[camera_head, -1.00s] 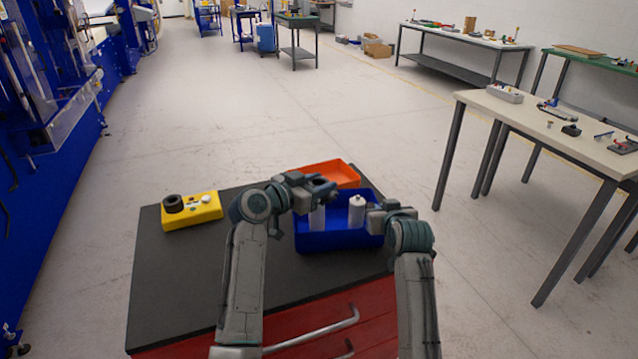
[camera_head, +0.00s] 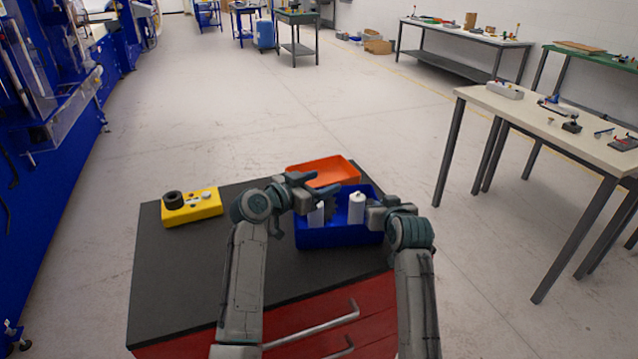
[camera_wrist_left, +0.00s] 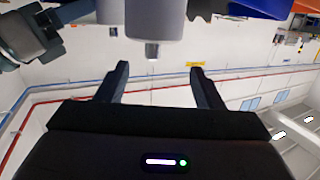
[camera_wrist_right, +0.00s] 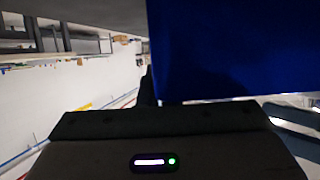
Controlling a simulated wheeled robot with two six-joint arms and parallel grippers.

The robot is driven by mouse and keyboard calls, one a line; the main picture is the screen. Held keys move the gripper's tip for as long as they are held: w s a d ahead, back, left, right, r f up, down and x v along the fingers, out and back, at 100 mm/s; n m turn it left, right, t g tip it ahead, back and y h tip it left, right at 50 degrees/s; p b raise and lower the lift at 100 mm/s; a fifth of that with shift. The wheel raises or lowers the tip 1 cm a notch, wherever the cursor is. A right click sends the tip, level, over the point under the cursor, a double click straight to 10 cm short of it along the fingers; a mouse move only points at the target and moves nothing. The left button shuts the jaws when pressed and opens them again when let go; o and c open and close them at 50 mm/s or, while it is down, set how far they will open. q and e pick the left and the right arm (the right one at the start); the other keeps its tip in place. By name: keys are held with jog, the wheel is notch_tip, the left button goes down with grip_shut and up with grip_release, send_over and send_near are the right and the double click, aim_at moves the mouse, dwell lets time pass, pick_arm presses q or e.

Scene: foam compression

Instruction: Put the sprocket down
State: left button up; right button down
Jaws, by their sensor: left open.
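A dark grey piece (camera_head: 330,203), which looks like the sprocket, shows just below and right of my left gripper (camera_head: 309,186), over or in the blue bin (camera_head: 338,237); I cannot tell whether it rests on anything. In the left wrist view my left gripper (camera_wrist_left: 157,82) has its fingers apart with nothing between them. A white bottle (camera_wrist_left: 153,20) is beyond the fingertips. My right gripper (camera_head: 372,208) is at the bin's right side. In the right wrist view, the bin's blue wall (camera_wrist_right: 235,50) fills much of the picture and only one finger shows clearly.
White bottles (camera_head: 356,208) stand in the blue bin. An orange tray (camera_head: 335,173) lies behind it. A yellow block (camera_head: 195,208) with a black ring (camera_head: 173,198) sits at the back left of the dark cart top (camera_head: 190,280). The cart top's left front is clear.

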pick_arm(q)
jog(key=r+v, duration=0.1)
jog(key=v, duration=1.1)
pick_arm(e)
jog(key=c, duration=1.6)
grip_release()
jog(key=shift+o, duration=0.2)
jog(key=shift+s, duration=0.1)
